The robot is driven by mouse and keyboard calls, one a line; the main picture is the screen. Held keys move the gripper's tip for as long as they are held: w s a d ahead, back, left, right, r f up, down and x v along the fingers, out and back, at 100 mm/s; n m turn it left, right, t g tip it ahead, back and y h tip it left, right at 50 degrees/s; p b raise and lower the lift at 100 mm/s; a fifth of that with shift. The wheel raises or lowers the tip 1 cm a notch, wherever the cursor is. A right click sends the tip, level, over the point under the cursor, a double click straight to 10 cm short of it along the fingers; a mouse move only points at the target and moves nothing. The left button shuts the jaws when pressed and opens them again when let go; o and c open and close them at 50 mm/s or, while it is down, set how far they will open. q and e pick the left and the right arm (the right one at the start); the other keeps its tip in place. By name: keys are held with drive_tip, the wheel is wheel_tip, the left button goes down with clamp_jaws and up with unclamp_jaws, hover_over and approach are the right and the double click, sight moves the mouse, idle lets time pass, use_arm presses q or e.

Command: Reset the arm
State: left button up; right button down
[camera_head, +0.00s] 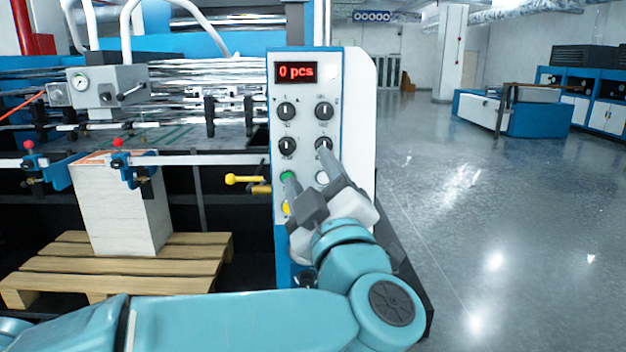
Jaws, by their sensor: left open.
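My left arm (240,318) is teal and comes in from the lower left, bending up at the elbow. My left gripper (307,165) is open and empty, its two grey fingers spread in front of the control panel (353,85). One fingertip is at or near the green button (287,175); the other overlaps a lower right knob (323,145). I cannot tell whether either touches. The gripper partly hides a yellow button (286,208) and a white button (321,177). The display (296,72) reads "0 pcs". My right gripper is not in view.
The laminating machine (190,80) fills the left side. A white stack (118,205) stands on a wooden pallet (120,265). A yellow-ended handle (245,180) juts out left of the panel. The glossy floor (480,220) on the right is open, with a blue-white machine (535,118) further back.

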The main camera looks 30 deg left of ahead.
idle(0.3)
